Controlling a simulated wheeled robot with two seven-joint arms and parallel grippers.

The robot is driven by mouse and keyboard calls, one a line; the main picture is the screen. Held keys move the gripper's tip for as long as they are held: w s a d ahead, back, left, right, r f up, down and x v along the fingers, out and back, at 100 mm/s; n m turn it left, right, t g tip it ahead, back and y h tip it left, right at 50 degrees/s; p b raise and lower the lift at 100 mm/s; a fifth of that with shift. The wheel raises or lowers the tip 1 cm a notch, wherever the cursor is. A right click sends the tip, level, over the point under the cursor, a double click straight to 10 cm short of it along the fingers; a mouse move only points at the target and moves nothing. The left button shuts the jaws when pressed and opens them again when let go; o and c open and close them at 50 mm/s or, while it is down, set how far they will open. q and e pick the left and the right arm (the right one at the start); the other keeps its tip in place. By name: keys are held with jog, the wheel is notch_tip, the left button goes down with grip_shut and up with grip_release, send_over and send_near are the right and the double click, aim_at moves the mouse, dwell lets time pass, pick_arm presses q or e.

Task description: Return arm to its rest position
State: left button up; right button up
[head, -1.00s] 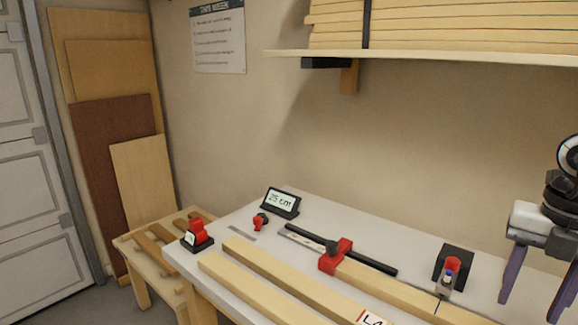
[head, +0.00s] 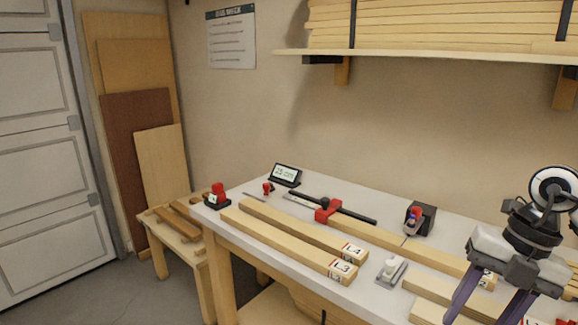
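My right gripper (head: 482,314) is at the right in the head view, over the right part of the white bench (head: 330,282). Its two purple fingers point down and stand apart, with nothing seen between them. The fingertips are close to the lower picture edge. My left arm and gripper are out of view.
Wooden bars marked L3 (head: 290,243) and L4 (head: 305,232) lie on the bench. Behind them are a black rail with a red stop (head: 328,210) and a 25 cm display (head: 286,174). A black holder (head: 420,218) and grey-white device (head: 391,271) stand nearer my gripper. A shelf (head: 430,57) hangs above.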

jog(key=s+a+m+t+y, duration=0.2)
jog(key=a+m+t+y, duration=0.35)
jog(key=a+y, duration=1.7)
jog(key=w+d+f+m+t+h, duration=0.1)
jog(key=d+f+m+t+h, duration=0.1)
jog(key=f+m+t+h, duration=0.5)
jog(key=w+d+f+m+t+h, duration=0.15)
jog(key=f+m+t+h, duration=0.25)
jog(key=f+m+h, duration=0.6)
jog(key=s+d+f+m+g+h, duration=0.2)
jog(key=s+d+f+g+h, duration=0.1)
jog(key=s+f, duration=0.6)
jog(key=s+d+f+m+g+h, duration=0.3)
jog(key=s+f+g, duration=0.1)
jog(key=s+f, duration=0.4)
jog(key=shift+s+f+m+g, duration=0.35)
jog(key=shift+s, duration=0.3)
